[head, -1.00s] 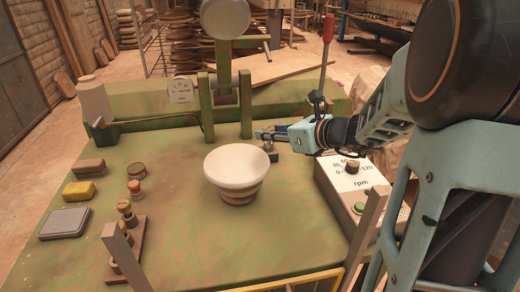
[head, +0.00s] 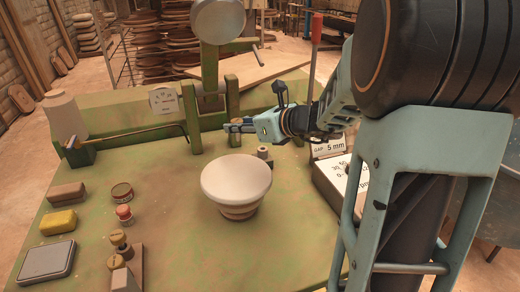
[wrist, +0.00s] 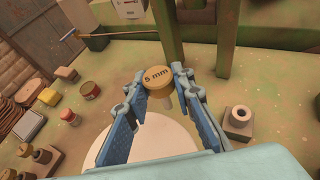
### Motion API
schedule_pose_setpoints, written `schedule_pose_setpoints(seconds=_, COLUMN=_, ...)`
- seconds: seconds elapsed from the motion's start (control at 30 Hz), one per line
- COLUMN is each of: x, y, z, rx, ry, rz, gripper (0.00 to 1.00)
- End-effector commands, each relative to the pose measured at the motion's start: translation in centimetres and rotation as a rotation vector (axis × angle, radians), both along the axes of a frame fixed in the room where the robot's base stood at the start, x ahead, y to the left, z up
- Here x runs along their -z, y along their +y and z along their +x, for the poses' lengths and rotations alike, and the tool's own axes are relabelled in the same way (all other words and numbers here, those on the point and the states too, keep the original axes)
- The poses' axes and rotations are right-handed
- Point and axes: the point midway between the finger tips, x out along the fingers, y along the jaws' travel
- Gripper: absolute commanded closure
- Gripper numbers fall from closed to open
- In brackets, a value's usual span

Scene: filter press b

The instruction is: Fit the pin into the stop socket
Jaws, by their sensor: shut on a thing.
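The pin (wrist: 160,88) has a round brass-coloured head marked "5 mm". In the wrist view its head is between my fingertips and a pale shank shows below it. My gripper (wrist: 162,84) is shut on it, and the gripper also shows in the head view (head: 230,127); the pin is not clear there. The socket (wrist: 238,121) is a grey block with a dark round hole in its top, apart from the pin and to its right. In the head view the socket (head: 265,156) stands on the green bench, behind and right of the white bowl, below and right of my fingertips.
The white bowl (head: 236,178) stands near mid-bench. Two green posts (head: 191,118) rise behind my gripper. A control box with a "GAP 5 mm" label (head: 333,147) is at right. A rack with brass-headed pieces (head: 120,242), a sponge and tins are at left.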

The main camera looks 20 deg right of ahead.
Motion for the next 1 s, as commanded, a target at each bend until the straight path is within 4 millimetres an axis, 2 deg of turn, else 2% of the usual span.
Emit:
schedule_pose_setpoints(seconds=0.37, x=3.7, y=-6.3, z=4.7, rx=0.002, ry=0.001, rz=0.002, gripper=1.00)
schedule_pose_setpoints(seconds=0.5, x=6.3, y=-7.7, z=5.9, rx=0.001, ry=0.003, rz=0.003, gripper=1.00)
schedule_pose_setpoints(seconds=0.63, x=7.8, y=-8.8, z=6.7, rx=0.001, ry=0.002, rz=0.002, gripper=1.00)
schedule_pose_setpoints(seconds=0.93, x=9.4, y=-9.9, z=7.5, rx=0.000, ry=0.000, rz=0.001, gripper=1.00)
schedule_pose_setpoints(seconds=1.0, x=10.6, y=-10.0, z=7.6, rx=-0.001, ry=0.003, rz=0.003, gripper=1.00)
